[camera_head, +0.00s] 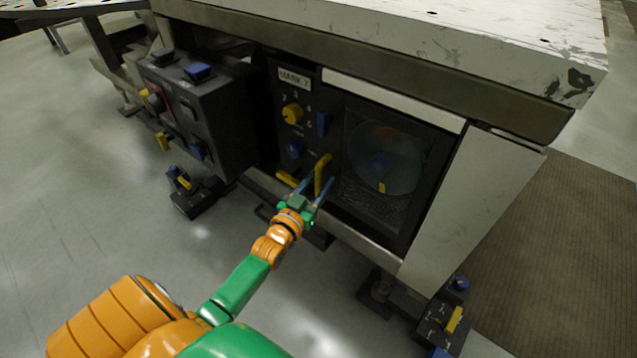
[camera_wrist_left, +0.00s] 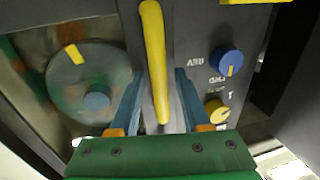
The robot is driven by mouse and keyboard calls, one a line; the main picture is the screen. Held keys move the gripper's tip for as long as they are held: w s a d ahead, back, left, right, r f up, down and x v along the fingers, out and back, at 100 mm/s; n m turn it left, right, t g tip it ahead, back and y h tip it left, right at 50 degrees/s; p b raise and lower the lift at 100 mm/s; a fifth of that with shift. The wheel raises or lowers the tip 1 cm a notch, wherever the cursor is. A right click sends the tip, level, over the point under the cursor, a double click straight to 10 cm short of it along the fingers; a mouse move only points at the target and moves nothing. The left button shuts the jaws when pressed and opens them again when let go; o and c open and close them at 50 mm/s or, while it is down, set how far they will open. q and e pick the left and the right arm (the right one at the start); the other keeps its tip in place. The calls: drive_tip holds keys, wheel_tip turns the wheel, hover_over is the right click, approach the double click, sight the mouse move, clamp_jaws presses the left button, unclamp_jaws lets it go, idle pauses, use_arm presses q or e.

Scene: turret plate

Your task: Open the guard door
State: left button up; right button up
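The guard door (camera_head: 412,215) is a dark framed panel with a see-through window on the front of the machine. It looks shut, flush with the front. A round plate with a yellow mark (camera_head: 382,187) shows behind the window. A yellow bar handle (camera_head: 322,170) stands at the door's left edge; it also shows in the left wrist view (camera_wrist_left: 153,50). My left gripper (camera_head: 317,185) is at the handle. Its blue fingers are open, one on each side of the handle, with small gaps showing in the left wrist view (camera_wrist_left: 158,95). My right gripper is out of view.
Left of the door is a control panel with a yellow knob (camera_head: 292,113), a blue knob (camera_head: 295,149) and a blue switch (camera_head: 322,124). A dark control box (camera_head: 215,110) juts out further left. The white machine top (camera_head: 480,40) overhangs the front. Open floor lies before it.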

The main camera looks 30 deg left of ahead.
use_arm(q)
clamp_jaws()
idle(1.2)
